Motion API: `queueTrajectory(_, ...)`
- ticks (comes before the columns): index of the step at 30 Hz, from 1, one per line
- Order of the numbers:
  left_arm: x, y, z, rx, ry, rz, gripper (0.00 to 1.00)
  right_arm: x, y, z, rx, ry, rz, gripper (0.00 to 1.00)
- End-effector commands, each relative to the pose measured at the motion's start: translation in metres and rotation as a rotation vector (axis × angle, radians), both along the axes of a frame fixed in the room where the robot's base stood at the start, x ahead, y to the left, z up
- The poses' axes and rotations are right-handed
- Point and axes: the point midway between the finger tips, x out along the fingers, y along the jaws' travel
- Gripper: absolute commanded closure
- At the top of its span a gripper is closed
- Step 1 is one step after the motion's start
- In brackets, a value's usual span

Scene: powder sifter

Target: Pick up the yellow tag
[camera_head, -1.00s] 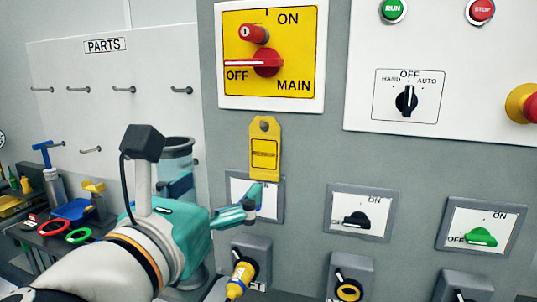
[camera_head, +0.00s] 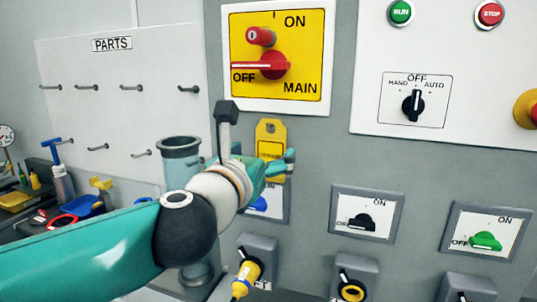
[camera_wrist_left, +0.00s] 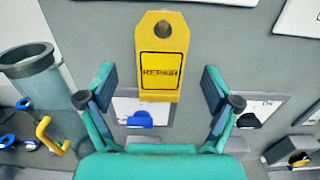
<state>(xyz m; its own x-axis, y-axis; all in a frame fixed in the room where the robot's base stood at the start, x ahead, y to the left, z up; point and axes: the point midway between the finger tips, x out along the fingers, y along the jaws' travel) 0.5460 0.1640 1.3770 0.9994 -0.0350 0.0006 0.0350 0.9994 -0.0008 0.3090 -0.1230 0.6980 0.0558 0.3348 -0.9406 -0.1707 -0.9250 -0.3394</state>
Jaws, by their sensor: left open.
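The yellow tag (camera_head: 271,139) hangs flat on the grey panel below the main switch in the head view. My left gripper (camera_head: 286,164) is in front of its lower part and hides some of it. In the left wrist view the tag (camera_wrist_left: 162,55) shows a hole near its top and the word REPAIR. The open left gripper (camera_wrist_left: 158,88) has one finger on each side of the tag's lower end, with gaps on both sides. Nothing is between the fingers that I can see held. My right gripper is not in view.
The yellow main switch plate (camera_head: 278,52) is above the tag. A blue knob (camera_head: 260,203) is just below, partly behind my gripper. Black (camera_head: 361,221) and green (camera_head: 485,241) knobs are to the right. A grey cylinder (camera_head: 181,148) stands left.

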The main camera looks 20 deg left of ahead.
Motion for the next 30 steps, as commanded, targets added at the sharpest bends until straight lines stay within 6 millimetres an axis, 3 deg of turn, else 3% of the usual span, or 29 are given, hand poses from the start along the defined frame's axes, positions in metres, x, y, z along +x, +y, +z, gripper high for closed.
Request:
queueTrajectory(6, 0.029, -0.002, 0.002, 0.001, 0.002, 0.001, 0.10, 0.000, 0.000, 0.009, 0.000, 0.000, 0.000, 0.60)
queueTrajectory(14, 0.032, -0.003, 0.002, 0.000, 0.000, -0.001, 0.10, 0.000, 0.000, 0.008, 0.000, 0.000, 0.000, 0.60)
queueTrajectory(24, 0.032, -0.003, 0.002, 0.000, 0.000, -0.001, 0.64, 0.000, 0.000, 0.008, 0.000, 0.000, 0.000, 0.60)
queueTrajectory(30, 0.031, -0.003, 0.002, 0.000, 0.000, -0.001, 0.65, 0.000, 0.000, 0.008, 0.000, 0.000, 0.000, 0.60)
